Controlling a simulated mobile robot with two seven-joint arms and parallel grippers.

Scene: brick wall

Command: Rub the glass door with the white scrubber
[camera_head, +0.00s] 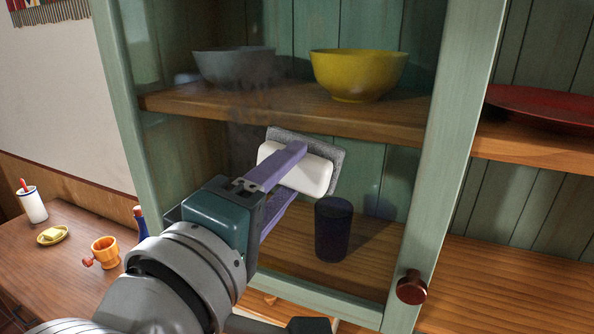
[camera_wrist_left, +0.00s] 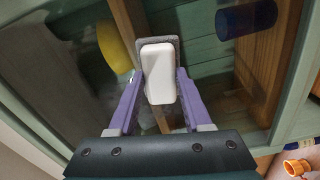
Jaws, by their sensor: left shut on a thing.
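The white scrubber (camera_head: 311,174) with a grey pad is held by my left gripper (camera_head: 292,180), its purple fingers shut on either side of the white body. It also shows in the left wrist view (camera_wrist_left: 158,74), between the fingers of the left gripper (camera_wrist_left: 158,92). The pad faces the glass door (camera_head: 372,184), a clear pane in a green frame with a round brown knob. I cannot tell whether the pad touches the glass. Dark smudges (camera_head: 250,115) show on the pane to the left of the scrubber. My right gripper is not in view.
Behind the glass, a yellow bowl (camera_head: 358,73) and a grey bowl (camera_head: 234,66) stand on the upper shelf, and a dark blue cup (camera_head: 333,229) below. A red plate (camera_head: 545,105) lies on the right shelf. A side table (camera_head: 55,275) holds an orange cup (camera_head: 105,251).

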